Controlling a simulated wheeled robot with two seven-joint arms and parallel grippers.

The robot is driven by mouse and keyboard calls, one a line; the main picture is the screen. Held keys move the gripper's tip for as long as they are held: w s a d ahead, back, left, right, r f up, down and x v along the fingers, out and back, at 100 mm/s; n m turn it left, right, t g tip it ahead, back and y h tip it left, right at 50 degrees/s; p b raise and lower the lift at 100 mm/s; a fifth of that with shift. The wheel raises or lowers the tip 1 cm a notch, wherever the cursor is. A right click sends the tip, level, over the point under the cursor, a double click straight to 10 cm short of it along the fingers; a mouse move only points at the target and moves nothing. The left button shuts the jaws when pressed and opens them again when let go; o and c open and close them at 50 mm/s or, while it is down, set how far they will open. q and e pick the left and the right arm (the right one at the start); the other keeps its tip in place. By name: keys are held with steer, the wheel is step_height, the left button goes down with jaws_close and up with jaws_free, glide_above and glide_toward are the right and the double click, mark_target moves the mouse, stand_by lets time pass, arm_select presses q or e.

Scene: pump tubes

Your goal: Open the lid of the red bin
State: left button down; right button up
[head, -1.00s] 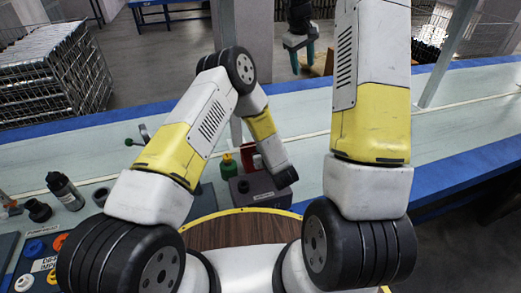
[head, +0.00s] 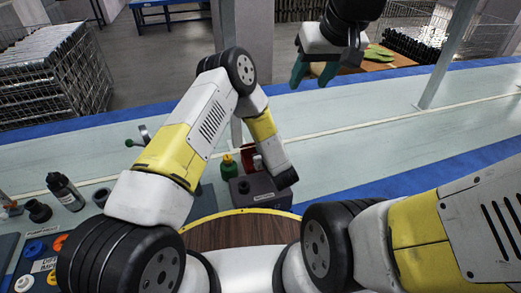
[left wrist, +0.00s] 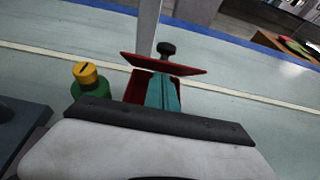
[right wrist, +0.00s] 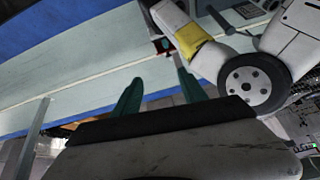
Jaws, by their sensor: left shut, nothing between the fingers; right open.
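The red bin (left wrist: 138,87) shows in the left wrist view, with its red lid (left wrist: 186,66) raised and tilted above the opening. A black knob (left wrist: 167,49) stands on the lid. My left gripper (left wrist: 160,82) is shut and empty, its teal fingertips at the bin's opening under the lid; whether they touch the lid I cannot tell. In the head view the bin (head: 249,153) is partly hidden by my left arm, and the left fingers are hidden. My right gripper (head: 312,75) is open and empty beyond the table's far edge; its fingers also show in the right wrist view (right wrist: 158,90).
A green bottle with a yellow cap (left wrist: 89,77) stands just left of the bin. A dark grey block (head: 258,189) sits in front of the bin. A black bottle (head: 65,190) and small parts are at the left. The table's right side (head: 400,140) is clear.

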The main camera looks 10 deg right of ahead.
arm_select(q)
steer(key=shift+w+r+g, duration=0.3)
steer(key=shift+r, duration=0.1)
arm_select(e)
steer(key=s+a+f+y, duration=0.1)
steer(key=s+a, duration=0.1)
steer(key=s, duration=0.4)
steer(key=shift+f+m, duration=0.4)
arm_select(q)
steer(key=shift+w+r, duration=0.15)
steer(key=shift+r, duration=0.05)
steer(key=w+r+g, duration=0.2)
steer(key=w+a+r+g+h, duration=0.1)
steer(key=w+g, duration=0.1)
steer(key=shift+w+r+g, duration=0.15)
steer(key=shift+r+g, duration=0.25)
steer(key=shift+w+a+r, duration=0.15)
steer(key=shift+w+r, duration=0.1)
steer(key=shift+w, duration=0.4)
steer(key=shift+w+a+r, duration=0.1)
steer(key=shift+w+r, duration=0.15)
steer(key=shift+w, duration=0.4)
